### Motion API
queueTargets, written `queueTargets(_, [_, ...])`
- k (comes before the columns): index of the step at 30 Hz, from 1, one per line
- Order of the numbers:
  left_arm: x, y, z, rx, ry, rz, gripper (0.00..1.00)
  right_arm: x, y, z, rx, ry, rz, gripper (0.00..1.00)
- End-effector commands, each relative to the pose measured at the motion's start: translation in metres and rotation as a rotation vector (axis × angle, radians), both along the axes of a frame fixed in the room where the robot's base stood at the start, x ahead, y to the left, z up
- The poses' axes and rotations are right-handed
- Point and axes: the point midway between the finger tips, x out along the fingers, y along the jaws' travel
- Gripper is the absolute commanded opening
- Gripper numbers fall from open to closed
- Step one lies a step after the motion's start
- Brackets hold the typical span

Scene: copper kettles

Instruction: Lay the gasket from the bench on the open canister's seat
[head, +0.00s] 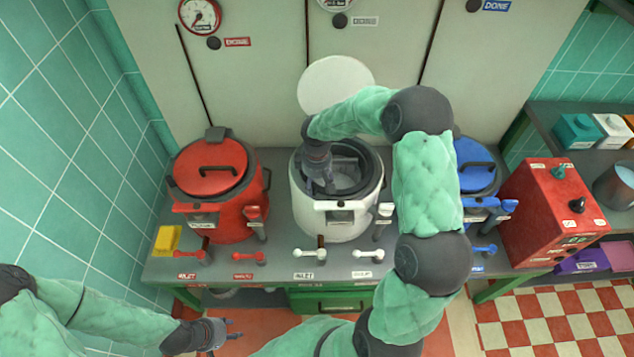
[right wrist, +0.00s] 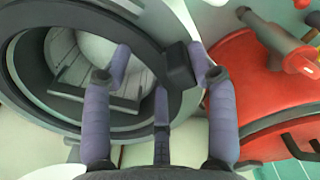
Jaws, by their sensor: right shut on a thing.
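The open canister (head: 342,228) is white and stands in the middle of the bench, its round white lid (head: 335,84) raised behind it. My right gripper (head: 324,184) reaches down over the left part of its mouth. In the right wrist view, its fingers straddle a dark ring with a square block, which appears to be the gasket (right wrist: 178,66). The ring lies over or around the mouth; whether it touches the seat I cannot tell. The pale inside of the canister (right wrist: 95,75) shows through. My left gripper (head: 232,330) is open and empty, low in front of the bench.
A closed red canister (head: 212,185) stands left of the white one, and a blue one (head: 475,165) right, partly behind my right arm. Small valve handles line the bench's front (head: 310,254). A yellow block (head: 167,239) sits front left; a red box (head: 548,215) stands right.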

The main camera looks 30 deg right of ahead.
Motion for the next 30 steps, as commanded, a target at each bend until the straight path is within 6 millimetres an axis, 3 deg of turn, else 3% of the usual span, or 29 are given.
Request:
queueTargets(6, [0.0, 0.0, 0.0, 0.0, 0.0, 0.0, 0.4, 0.0, 0.0, 0.0, -0.001, -0.001, 0.0, 0.18])
queueTargets(7, [0.0, 0.0, 0.0, 0.0, 0.0, 0.0, 0.4, 0.0, 0.0, 0.0, -0.001, -0.001, 0.0, 0.67])
queueTargets(9, [0.0, 0.0, 0.0, 0.0, 0.0, 0.0, 0.4, 0.0, 0.0, 0.0, -0.001, -0.001, 0.0, 0.86])
queueTargets(22, [0.0, 0.0, 0.0, 0.0, 0.0, 0.0, 0.4, 0.0, 0.0, 0.004, -0.001, -0.001, 0.0, 0.86])
queueTargets(30, [0.0, 0.0, 0.0, 0.0, 0.0, 0.0, 0.4, 0.001, 0.0, 0.047, -0.002, -0.005, 0.0, 0.86])
